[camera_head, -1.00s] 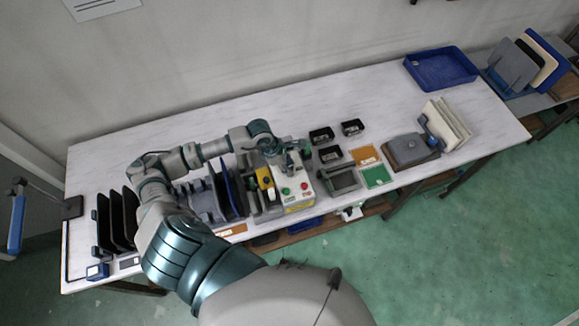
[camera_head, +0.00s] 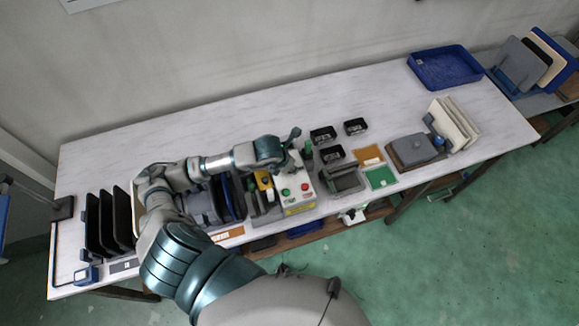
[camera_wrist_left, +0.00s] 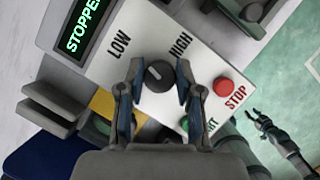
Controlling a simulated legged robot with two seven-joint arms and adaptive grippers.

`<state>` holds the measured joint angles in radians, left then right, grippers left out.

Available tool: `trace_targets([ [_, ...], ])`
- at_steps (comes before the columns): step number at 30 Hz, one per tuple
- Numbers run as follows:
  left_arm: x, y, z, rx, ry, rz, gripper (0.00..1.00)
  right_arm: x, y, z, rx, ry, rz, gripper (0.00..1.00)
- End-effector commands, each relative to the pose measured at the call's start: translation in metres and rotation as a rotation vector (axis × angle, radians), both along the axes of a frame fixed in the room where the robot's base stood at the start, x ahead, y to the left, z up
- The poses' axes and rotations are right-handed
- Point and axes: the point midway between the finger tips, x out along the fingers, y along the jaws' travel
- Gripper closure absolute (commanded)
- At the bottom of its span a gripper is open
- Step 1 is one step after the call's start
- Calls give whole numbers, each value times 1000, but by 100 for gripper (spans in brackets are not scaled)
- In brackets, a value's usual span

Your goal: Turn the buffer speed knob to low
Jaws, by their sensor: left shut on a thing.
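The buffer speed knob (camera_wrist_left: 158,75) is a dark round knob with a pale mark on the light control box (camera_wrist_left: 205,68). The mark seems to point up and left, roughly towards the LOW label (camera_wrist_left: 118,44); the HIGH label (camera_wrist_left: 181,45) is to its right. My left gripper (camera_wrist_left: 159,82) is shut on the knob, one finger on each side. In the head view my left arm hides the knob, but the control box (camera_head: 302,200) shows. My right gripper (camera_wrist_left: 262,121) appears at the right of the wrist view, open and away from the box.
The red STOP button (camera_wrist_left: 222,87) is right of the knob, and a green button (camera_wrist_left: 184,123) is below it. The display (camera_wrist_left: 82,28) reads STOPPED. Black bins (camera_head: 322,134) and a grey holder (camera_head: 343,180) stand right of the box.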

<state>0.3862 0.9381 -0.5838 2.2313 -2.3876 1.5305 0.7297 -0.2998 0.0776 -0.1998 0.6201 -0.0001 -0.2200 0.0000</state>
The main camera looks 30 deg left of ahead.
Motion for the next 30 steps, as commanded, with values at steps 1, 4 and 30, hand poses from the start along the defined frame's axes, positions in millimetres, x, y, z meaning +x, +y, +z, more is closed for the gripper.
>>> trace_targets([
  [1,-3,-1,-5,3,11,31,100,-1,0,-4,0,1,0,60],
  [4,-3,-1,-5,3,12,92,100,-1,0,-7,1,2,0,60],
  [30,-6,-3,-6,3,23,222,63,3,-2,-11,-3,-1,1,60],
])
